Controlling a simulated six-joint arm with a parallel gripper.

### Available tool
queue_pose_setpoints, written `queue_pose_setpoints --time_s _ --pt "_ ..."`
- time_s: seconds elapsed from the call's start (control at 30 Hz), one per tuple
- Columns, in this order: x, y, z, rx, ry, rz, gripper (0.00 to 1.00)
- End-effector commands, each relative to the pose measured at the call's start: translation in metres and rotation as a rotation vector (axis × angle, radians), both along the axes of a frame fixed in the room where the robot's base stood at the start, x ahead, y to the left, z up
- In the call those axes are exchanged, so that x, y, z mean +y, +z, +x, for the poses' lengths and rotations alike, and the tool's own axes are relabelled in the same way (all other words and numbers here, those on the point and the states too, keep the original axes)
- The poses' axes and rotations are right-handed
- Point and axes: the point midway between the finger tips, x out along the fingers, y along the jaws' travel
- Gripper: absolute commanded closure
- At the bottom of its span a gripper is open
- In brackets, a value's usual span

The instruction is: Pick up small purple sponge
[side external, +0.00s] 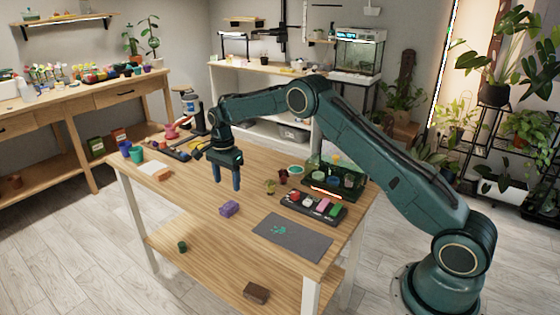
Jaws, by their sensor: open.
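The small purple sponge (229,209) lies on the wooden table near its front edge, a little left of the grey mat. My gripper (227,186) hangs above the table, up and slightly behind the sponge in the picture, with its fingers pointing down. Its fingers are open, with nothing visible between them. The gripper and the sponge are apart. The whole sponge is in clear view.
A dark grey mat (273,248) lies at the table's front right. Behind it are a black tray (338,218) of coloured items and a dark green crate (317,178). Cups (137,154) and an orange-and-white block (154,171) sit at the left. The table (195,211) around the sponge is clear.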

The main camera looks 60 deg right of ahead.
Motion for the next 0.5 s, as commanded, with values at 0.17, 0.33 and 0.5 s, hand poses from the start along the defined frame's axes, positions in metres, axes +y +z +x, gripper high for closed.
queue_pose_setpoints --time_s 0.17,0.33,0.5 --pt "0.000 -0.025 0.000 0.000 0.000 0.000 0.38" --pt "0.000 -0.037 0.000 -0.001 0.000 0.000 0.38" --pt "0.000 -0.039 0.000 -0.002 0.000 0.000 0.38"
